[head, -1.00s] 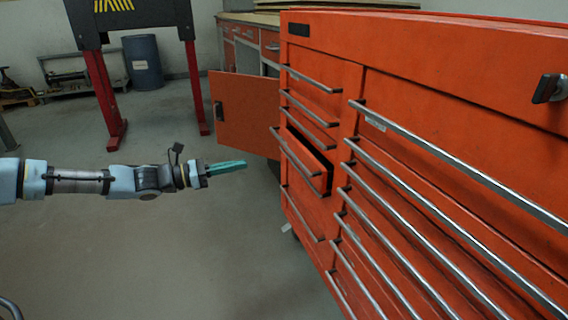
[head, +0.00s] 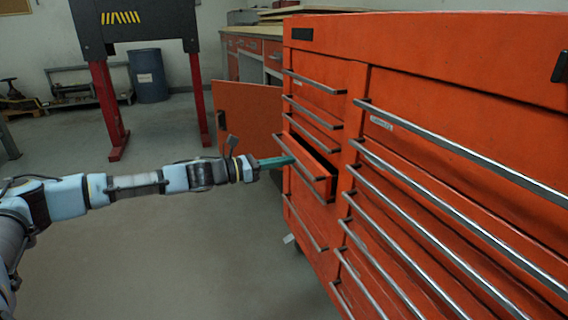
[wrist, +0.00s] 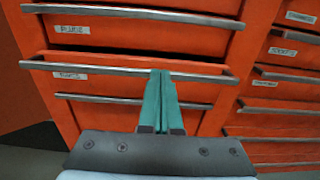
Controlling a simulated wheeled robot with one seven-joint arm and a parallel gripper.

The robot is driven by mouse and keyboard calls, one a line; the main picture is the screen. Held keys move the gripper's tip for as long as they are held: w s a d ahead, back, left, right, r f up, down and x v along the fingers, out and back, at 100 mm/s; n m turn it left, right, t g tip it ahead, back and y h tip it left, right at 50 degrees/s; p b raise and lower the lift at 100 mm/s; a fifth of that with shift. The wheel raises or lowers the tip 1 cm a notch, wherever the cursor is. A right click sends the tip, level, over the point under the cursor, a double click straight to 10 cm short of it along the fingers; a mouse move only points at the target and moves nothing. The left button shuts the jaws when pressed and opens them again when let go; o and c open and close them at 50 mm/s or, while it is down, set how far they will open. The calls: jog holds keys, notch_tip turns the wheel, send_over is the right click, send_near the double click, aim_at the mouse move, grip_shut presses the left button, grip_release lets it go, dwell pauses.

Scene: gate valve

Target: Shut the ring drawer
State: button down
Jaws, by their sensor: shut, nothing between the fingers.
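A drawer (head: 312,166) in the left column of the orange tool chest stands partly pulled out, with a dark gap above its front. Its long metal handle (wrist: 115,68) crosses the wrist view, with a small white label (wrist: 70,76) below the bar, too blurred to read surely. My gripper (head: 291,160) is shut and empty, its green fingers pointing at this drawer's front. In the wrist view the fingertips (wrist: 162,74) overlap the handle right of its middle. I cannot tell whether they touch it.
Other drawers above, below and to the right (head: 440,180) look closed, with projecting metal handles. An orange cabinet door (head: 248,115) stands open behind the chest's left end. The grey floor (head: 190,250) in front is clear. A blue barrel (head: 148,75) stands far back.

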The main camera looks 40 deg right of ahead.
aim_at(306, 156)
jog(key=shift+p+x, duration=0.5)
jog(key=shift+x, duration=1.65)
jog(key=shift+r, duration=0.15)
